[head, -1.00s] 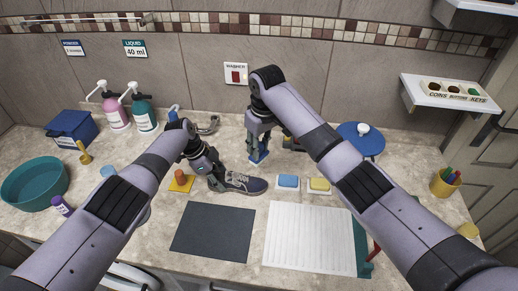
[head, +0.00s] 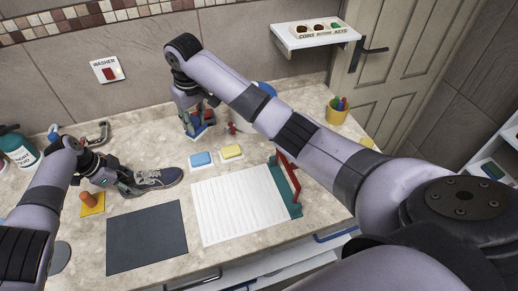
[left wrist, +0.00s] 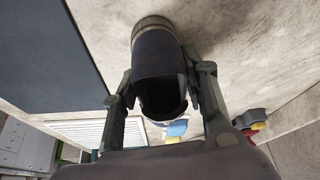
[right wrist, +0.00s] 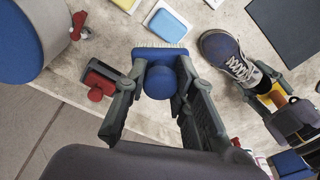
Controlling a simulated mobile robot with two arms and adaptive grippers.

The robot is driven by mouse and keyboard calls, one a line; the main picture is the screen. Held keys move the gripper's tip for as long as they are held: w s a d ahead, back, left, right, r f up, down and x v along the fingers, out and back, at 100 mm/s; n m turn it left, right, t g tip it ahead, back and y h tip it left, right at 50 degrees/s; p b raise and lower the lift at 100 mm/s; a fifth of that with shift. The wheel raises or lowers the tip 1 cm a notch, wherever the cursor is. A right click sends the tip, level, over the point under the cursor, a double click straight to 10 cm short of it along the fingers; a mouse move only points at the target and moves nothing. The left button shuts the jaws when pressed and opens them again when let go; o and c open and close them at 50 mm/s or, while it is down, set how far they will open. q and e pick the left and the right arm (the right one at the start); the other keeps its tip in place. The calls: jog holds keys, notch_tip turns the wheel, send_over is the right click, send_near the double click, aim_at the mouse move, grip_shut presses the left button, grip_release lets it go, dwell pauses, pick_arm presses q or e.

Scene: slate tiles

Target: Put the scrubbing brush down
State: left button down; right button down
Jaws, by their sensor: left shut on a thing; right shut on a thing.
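The scrubbing brush (right wrist: 165,60) has a blue body, a round blue knob and pale bristles pointing down. My right gripper (right wrist: 160,85) is shut on its knob. In the head view the brush (head: 201,131) is under my right gripper (head: 193,115), at or just above the counter behind the sponges; I cannot tell whether the bristles touch. A dark sneaker (head: 158,179) with pale laces lies on the counter, its toe to the right. My left gripper (head: 122,183) is shut on its heel end; the dark heel (left wrist: 158,55) fills the left wrist view between the fingers.
A blue sponge (head: 201,159) and yellow sponge (head: 231,152) lie in front. A dark mat (head: 147,238) and white ribbed board (head: 238,206) cover the front. A blue-lidded pot (right wrist: 20,40) stands nearby.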

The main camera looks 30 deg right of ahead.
jog(key=s+d+r+m, duration=0.2)
jog(key=s+d+m, duration=0.15)
jog(key=d, duration=0.65)
jog(key=s+d+r+m, duration=0.3)
jog(key=d+m, duration=0.1)
jog(key=d, duration=0.5)
jog(key=shift+h, duration=0.4)
notch_tip(320, 180, down, 18)
jog(key=shift+d+r, duration=0.1)
jog(key=c, duration=1.8)
grip_release()
jog(key=shift+f, duration=0.2)
jog(key=o, duration=0.5)
jog(key=shift+c, duration=0.2)
jog(key=shift+r, duration=0.1)
notch_tip(320, 180, up, 12)
jog(key=s, duration=0.1)
jog(key=shift+s, duration=0.25)
